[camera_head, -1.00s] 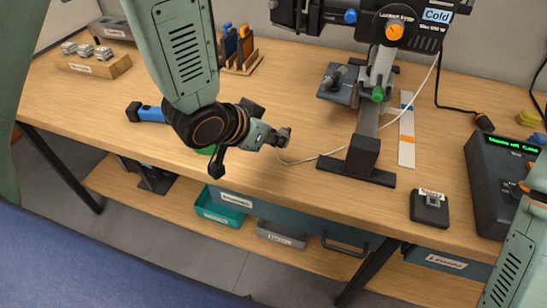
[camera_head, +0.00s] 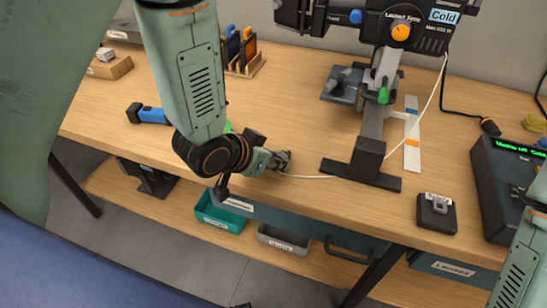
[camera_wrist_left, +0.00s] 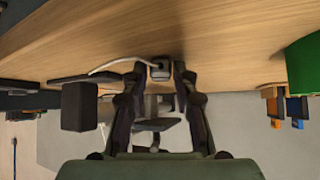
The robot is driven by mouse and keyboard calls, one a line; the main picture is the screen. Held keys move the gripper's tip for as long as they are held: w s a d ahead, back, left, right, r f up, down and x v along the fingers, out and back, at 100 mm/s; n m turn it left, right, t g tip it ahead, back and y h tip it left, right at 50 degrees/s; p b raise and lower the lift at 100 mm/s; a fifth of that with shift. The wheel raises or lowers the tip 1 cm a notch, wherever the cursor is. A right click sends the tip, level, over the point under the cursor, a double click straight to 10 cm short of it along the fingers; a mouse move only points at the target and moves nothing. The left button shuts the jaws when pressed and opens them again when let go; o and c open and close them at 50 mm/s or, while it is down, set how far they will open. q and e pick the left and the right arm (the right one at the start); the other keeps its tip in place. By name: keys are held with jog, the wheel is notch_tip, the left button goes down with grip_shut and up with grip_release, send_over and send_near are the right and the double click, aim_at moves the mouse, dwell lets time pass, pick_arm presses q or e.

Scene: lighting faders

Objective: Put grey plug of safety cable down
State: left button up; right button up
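My left gripper (camera_head: 283,161) is low over the wooden bench, near its front edge and left of the black lamp base. In the left wrist view, its fingers (camera_wrist_left: 160,76) stand close on both sides of the small grey plug (camera_wrist_left: 160,68) and look shut on it. The plug is at or very near the bench top; contact is hard to judge. A thin white safety cable (camera_head: 308,177) runs from the gripper to the lamp stand. In the head view the plug is mostly hidden by the fingers. My right gripper is out of view; only its arm shows.
The lamp stand's black base (camera_head: 361,174) stands right of the left gripper. A small black block (camera_head: 437,213) and a console (camera_head: 507,180) are farther right. A blue-handled tool (camera_head: 152,115) lies left. Open bins (camera_head: 222,215) sit on the lower shelf.

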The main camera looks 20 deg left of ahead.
pick_arm(q)
jog(key=o, duration=0.3)
jog(key=shift+d, duration=0.1)
jog(key=shift+o, duration=0.2)
jog(key=shift+w+f, duration=0.1)
jog(key=shift+w, duration=0.1)
jog(key=shift+s+a+r, duration=0.2)
jog(key=shift+s+r, duration=0.05)
jog(key=shift+r, duration=0.15)
jog(key=p+v, duration=0.1)
jog(key=v, duration=0.5)
jog(key=shift+r, duration=0.1)
jog(key=p+v, duration=0.5)
jog(key=p, duration=0.3)
jog(key=shift+s+r+p, duration=0.1)
jog(key=shift+s+p, duration=0.05)
jog(key=shift+p, duration=0.2)
